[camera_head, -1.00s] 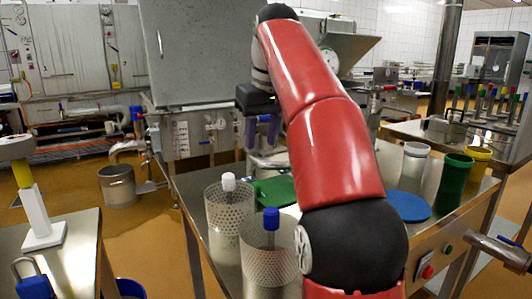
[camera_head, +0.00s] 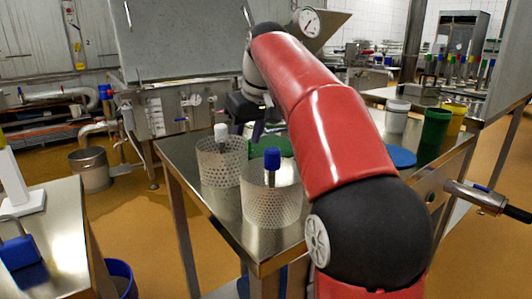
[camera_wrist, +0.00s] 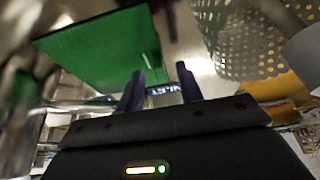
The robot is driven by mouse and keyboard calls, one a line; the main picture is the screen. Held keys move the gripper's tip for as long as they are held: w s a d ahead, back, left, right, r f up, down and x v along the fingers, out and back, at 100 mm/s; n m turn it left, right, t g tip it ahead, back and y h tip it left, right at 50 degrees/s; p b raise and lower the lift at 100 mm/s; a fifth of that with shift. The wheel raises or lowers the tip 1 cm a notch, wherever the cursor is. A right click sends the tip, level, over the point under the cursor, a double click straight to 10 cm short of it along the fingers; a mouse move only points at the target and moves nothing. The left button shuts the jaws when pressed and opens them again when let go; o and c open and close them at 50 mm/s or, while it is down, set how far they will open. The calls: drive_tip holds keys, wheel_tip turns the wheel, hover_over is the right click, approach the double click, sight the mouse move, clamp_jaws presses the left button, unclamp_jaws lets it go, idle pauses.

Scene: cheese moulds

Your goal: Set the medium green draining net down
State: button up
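A flat green piece (camera_head: 278,147), which looks like the draining net, lies on the steel table, partly hidden behind my red arm and the perforated moulds. In the wrist view, the green sheet (camera_wrist: 95,50) fills the upper left, and its lower right corner reaches close to the left finger. My gripper (camera_head: 248,130) points down near the left side of the green piece. I cannot tell whether a finger touches the sheet.
Two perforated moulds (camera_head: 221,170) (camera_head: 271,200) with white and blue knobs stand at the table's front left, close to my gripper. A blue disc (camera_head: 402,157) lies right of my arm. White (camera_head: 396,117), green (camera_head: 435,130) and yellow (camera_head: 456,118) containers stand farther right.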

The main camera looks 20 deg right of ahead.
drive_tip(key=shift+w+f, duration=0.1)
drive_tip(key=shift+f, duration=0.1)
clamp_jaws()
drive_tip(key=shift+r, duration=0.15)
